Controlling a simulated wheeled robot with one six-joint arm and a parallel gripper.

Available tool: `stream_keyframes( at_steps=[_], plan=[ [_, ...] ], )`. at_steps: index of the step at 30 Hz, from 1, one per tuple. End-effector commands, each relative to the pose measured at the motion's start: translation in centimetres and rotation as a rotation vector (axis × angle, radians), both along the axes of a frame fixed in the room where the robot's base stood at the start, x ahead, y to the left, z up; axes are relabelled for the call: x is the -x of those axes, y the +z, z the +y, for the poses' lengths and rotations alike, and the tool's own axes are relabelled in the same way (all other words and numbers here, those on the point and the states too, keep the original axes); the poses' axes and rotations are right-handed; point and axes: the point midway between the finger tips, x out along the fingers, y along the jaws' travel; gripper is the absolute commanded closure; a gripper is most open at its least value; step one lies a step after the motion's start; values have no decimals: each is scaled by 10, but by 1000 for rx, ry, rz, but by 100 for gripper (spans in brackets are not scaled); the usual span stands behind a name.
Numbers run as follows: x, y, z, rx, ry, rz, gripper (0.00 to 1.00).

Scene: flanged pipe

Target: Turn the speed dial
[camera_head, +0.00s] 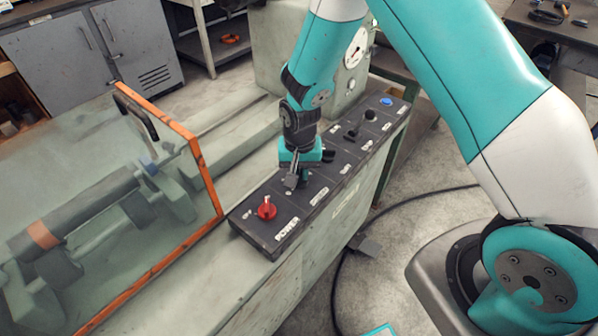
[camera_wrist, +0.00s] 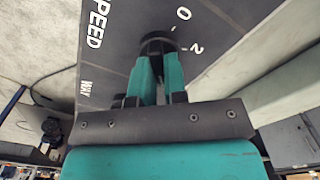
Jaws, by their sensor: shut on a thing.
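The speed dial (camera_wrist: 158,40) is a black round knob on the dark control panel (camera_wrist: 230,25), with the word SPEED and the numbers 0 and 2 printed by it in the wrist view. My gripper (camera_wrist: 158,72) points down at the panel, and its two teal fingers are shut on the dial. In the head view my gripper (camera_head: 292,180) is at the panel just behind the red power knob (camera_head: 267,208). There the fingers and wrist mostly hide the dial.
More black knobs (camera_head: 351,134) and a blue button (camera_head: 386,101) lie further along the panel. A clear guard with an orange frame (camera_head: 205,180) stands to the left. A black cable (camera_head: 345,262) runs over the floor.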

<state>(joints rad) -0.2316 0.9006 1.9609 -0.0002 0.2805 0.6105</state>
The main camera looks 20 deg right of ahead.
Motion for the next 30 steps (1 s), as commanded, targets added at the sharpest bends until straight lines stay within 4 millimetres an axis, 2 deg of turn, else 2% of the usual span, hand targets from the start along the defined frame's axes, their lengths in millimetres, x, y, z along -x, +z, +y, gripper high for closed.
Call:
stream_keyframes(
  at_steps=[18,30],
  plan=[
    [1,1,-2,0,-538,-1,100],
    [1,1,-3,0,-700,-2,100]
  ],
)
